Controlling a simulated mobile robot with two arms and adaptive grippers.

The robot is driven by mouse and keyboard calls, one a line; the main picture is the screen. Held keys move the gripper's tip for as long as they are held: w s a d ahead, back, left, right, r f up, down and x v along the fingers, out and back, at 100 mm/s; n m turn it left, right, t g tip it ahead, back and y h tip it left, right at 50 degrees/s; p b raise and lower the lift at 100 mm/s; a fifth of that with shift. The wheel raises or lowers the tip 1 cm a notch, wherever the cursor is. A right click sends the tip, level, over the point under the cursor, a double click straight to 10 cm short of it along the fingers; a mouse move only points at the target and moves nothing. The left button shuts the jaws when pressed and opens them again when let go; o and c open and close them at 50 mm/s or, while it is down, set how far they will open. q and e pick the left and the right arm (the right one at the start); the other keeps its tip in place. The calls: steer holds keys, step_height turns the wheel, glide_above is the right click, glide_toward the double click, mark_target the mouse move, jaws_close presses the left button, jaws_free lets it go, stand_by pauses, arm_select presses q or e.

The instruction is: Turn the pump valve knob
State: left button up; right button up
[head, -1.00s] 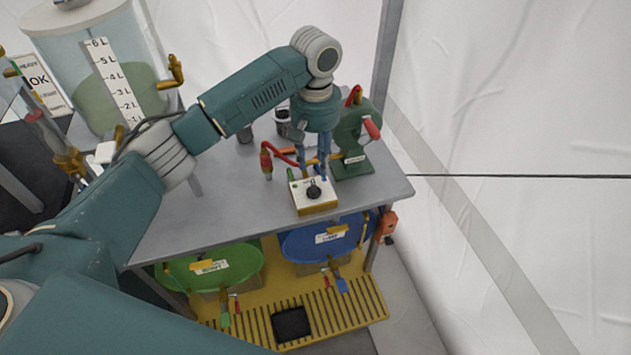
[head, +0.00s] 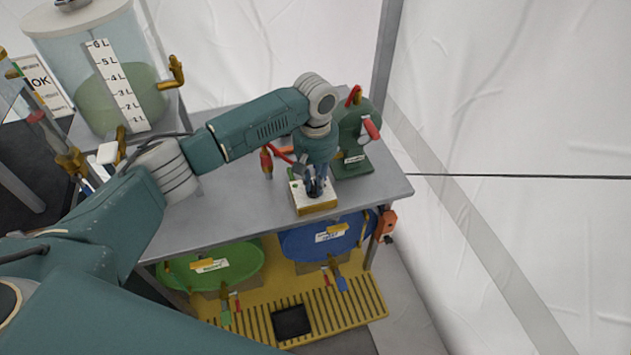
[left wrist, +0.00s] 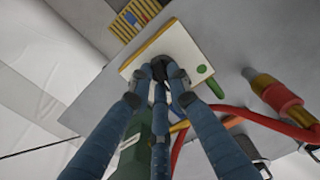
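The pump valve knob is a small black knob (left wrist: 158,70) on a white-topped box (head: 318,206) with a yellow base. The box sits near the front edge of the grey table, beside the dark green pump (head: 353,150). My left gripper (head: 317,190) points down over the box, and its fingers hide most of the knob in the head view. In the left wrist view, the fingertips (left wrist: 159,75) of my left gripper are drawn in on both sides of the knob and appear to touch it. My right gripper is in neither view.
A green button (left wrist: 202,69) is on the box top. A red hose (left wrist: 255,117) curves across the table beside it. A clear tank (head: 100,75) stands at the left. Green (head: 215,268) and blue (head: 325,240) drums stand below the table.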

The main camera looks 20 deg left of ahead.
arm_select(q)
jaws_close()
steer(key=shift+s+r+m+p, duration=0.1)
steer(key=shift+r+m+p, duration=0.1)
steer(key=shift+m+p, duration=0.6)
steer(key=m+p, duration=0.2)
steer(key=p, duration=0.1)
steer(key=shift+m+p, duration=0.4)
steer(key=m+p, duration=0.2)
steer(key=m, duration=0.1)
steer(key=shift+s+m, duration=0.1)
steer(key=shift+m, duration=0.2)
steer(key=shift+f+m+p, duration=0.15)
steer(key=shift+m+p, duration=0.6)
steer(key=shift+m, duration=1.15)
